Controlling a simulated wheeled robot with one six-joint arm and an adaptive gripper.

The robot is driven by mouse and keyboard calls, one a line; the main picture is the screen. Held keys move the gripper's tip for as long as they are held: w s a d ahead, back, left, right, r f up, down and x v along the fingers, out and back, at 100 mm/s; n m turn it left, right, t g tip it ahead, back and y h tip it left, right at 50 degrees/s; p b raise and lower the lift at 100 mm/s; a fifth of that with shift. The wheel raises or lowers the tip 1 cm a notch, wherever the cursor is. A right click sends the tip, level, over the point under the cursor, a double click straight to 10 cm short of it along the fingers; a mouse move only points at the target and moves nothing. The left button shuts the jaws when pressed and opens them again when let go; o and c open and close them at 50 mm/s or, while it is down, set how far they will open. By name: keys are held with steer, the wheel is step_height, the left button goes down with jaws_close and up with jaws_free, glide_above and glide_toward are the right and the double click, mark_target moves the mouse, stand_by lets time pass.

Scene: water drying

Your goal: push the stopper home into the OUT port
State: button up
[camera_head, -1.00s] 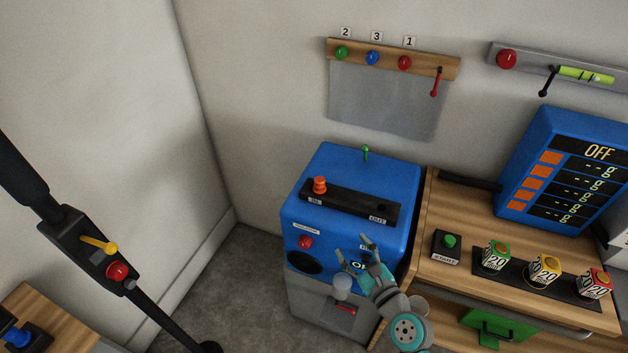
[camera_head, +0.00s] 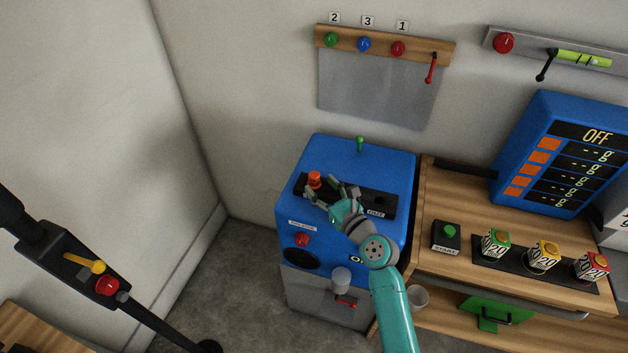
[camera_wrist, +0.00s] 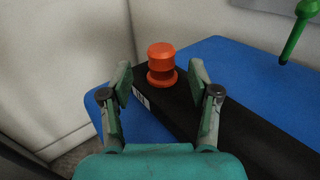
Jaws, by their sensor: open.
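The orange stopper (camera_head: 314,179) stands upright at the IN end of the black strip (camera_head: 336,198) on top of the blue machine (camera_head: 398,172). It also shows in the wrist view (camera_wrist: 161,64), ahead of and between my fingers. The OUT port (camera_head: 383,200) is a dark spot at the right end of the strip, above the OUT label, with no stopper in it. My gripper (camera_head: 330,186) is open and empty over the strip, its fingertips close to the stopper but apart from it.
A green lever (camera_head: 360,145) stands at the machine's back edge. A red knob (camera_head: 302,240) is on its front. A wooden bench (camera_head: 450,200) with a START button and several numbered blocks adjoins on the right. Wall rails hang above.

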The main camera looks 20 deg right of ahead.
mark_target(317, 181)
steer(key=x, duration=0.4)
steer(key=shift+w+r, duration=0.1)
steer(key=shift+w, duration=0.05)
steer(key=c, duration=1.2)
steer(key=shift+o, duration=0.2)
